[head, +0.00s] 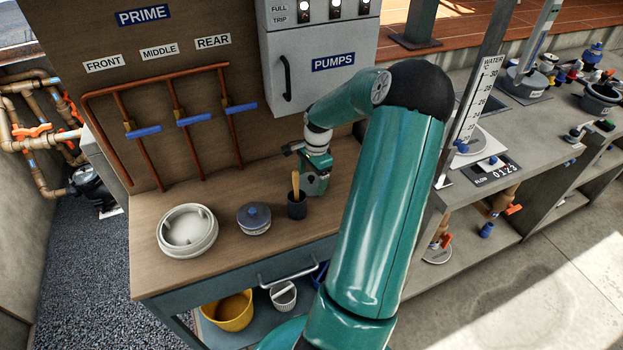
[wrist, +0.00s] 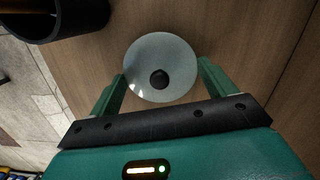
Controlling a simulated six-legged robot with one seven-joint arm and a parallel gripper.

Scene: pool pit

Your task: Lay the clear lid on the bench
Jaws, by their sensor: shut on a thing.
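The clear lid (wrist: 150,52) is a pale round disc with a dark knob in the middle, seen in the wrist view. My gripper (wrist: 162,72) has its two green fingers at either side of the lid's rim and is shut on it. The wooden bench top (wrist: 240,45) lies beneath; I cannot tell whether the lid touches it. In the head view my gripper (head: 314,184) is low over the bench (head: 190,275), beside a dark cup (head: 297,207) with a wooden handle in it.
The dark cup also shows at the wrist view's top left (wrist: 85,22). A white round basket (head: 188,230) and a blue-topped round container (head: 254,217) stand left of the cup. Copper pipes with blue handles (head: 194,119) line the back panel. The bench's front left is bare.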

